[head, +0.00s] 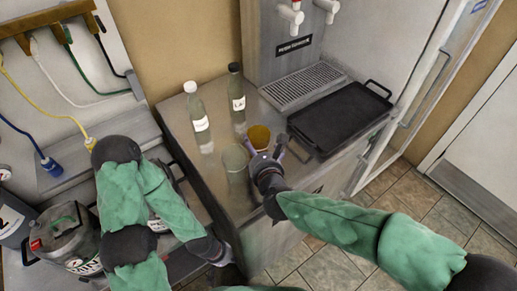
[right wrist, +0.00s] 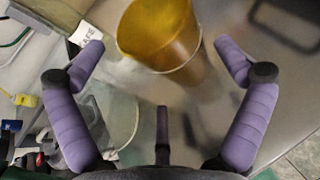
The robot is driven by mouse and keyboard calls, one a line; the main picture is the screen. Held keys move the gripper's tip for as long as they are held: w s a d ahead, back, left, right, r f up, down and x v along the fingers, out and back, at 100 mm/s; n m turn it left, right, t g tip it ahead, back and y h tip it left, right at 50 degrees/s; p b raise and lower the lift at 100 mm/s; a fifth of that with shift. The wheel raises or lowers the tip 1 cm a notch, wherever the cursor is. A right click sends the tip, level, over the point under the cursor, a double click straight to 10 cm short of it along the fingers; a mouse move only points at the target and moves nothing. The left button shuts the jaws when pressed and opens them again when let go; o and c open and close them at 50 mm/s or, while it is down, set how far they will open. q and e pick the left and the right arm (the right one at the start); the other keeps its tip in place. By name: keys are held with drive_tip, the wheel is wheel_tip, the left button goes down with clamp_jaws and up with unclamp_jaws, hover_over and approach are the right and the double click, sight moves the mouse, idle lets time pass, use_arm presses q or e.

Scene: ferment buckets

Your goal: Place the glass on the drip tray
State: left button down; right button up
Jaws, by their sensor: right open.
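An amber-tinted glass (head: 259,136) stands on the metal counter in the head view. A clear, greenish glass (head: 235,160) stands just to its left and nearer. My right gripper (head: 267,149) is open at the near side of the amber glass. In the right wrist view the amber glass (right wrist: 160,35) lies between and beyond the spread purple fingers, with no grip on it visible. The clear glass (right wrist: 120,115) shows faintly at the lower left there. The slotted metal drip tray (head: 302,84) is empty under the white taps. My left gripper (head: 214,250) is low beside the counter; its fingers are unclear.
Two capped bottles (head: 196,106) (head: 237,92) stand on the counter behind the glasses. A black handled tray (head: 338,116) lies right of the drip tray. The metal counter (head: 212,172) has free room around the glasses. A lidded metal bucket (head: 68,236) stands at lower left.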

drive_tip(key=shift+b+x, duration=0.45)
drive_tip(key=shift+x, duration=1.4)
drive_tip(key=shift+c, duration=0.3)
drive_tip(key=c, duration=0.9)
drive_tip(key=shift+c, duration=0.2)
